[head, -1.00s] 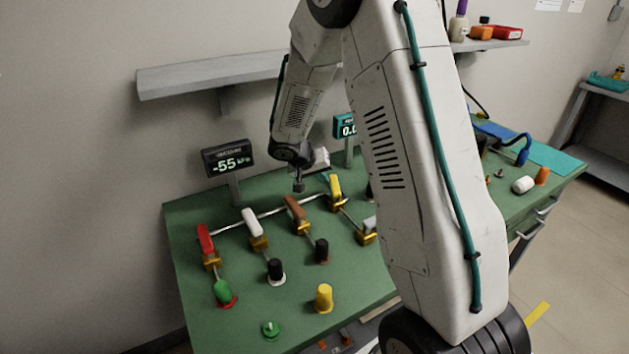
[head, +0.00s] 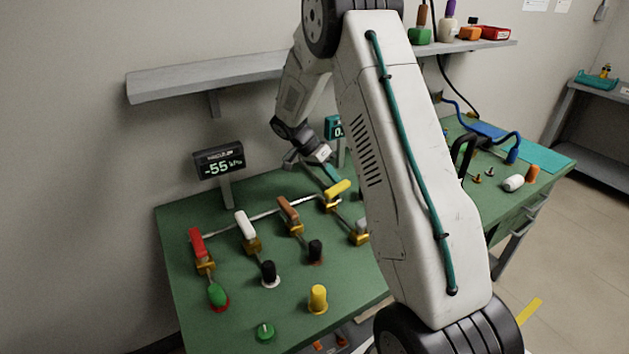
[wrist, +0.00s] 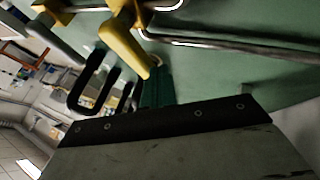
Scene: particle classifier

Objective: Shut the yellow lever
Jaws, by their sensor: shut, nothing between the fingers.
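Brown (head: 289,209), white (head: 245,226) and red (head: 197,243) levers stand in a row to the left. A gauge display (head: 219,161) reads -55. A yellow knob (head: 318,298) and black knobs stand in front. A shelf (head: 205,78) hangs behind.

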